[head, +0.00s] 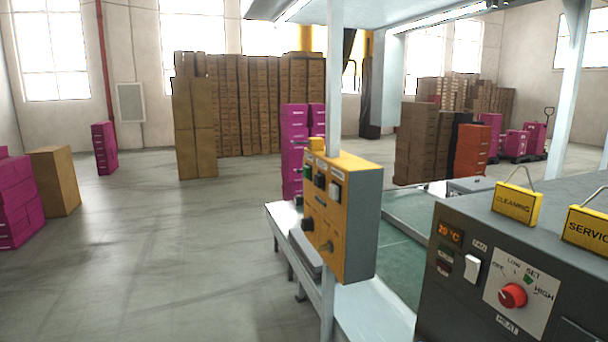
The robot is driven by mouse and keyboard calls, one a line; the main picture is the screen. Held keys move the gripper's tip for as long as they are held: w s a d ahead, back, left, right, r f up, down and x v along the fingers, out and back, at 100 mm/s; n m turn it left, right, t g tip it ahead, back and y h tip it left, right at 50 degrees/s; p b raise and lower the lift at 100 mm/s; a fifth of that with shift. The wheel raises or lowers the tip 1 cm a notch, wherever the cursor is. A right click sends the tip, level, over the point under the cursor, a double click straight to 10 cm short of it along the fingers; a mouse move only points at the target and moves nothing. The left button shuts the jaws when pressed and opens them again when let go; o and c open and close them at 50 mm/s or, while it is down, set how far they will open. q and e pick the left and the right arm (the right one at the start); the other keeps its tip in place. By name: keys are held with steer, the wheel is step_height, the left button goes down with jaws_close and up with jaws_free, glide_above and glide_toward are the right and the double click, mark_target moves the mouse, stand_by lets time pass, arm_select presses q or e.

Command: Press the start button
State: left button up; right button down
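A yellow control box (341,215) is fixed to a pale upright post in the middle of the view, its face turned to the left. A small green button (307,171) sits at the upper left of that face. Beside it are a dark switch (320,180) and a pale button (335,191). A black round control (308,224) and a small knob (328,247) are lower down. The labels are too small to read, so I cannot confirm which is the start button. Neither gripper is in view.
A dark heater panel (470,300) with a red knob (513,296) and yellow hanging signs (516,204) stands at the front right. A green conveyor (408,220) runs behind the box. Pink boxes (20,200) stand at left. The floor (150,250) left of the line is clear.

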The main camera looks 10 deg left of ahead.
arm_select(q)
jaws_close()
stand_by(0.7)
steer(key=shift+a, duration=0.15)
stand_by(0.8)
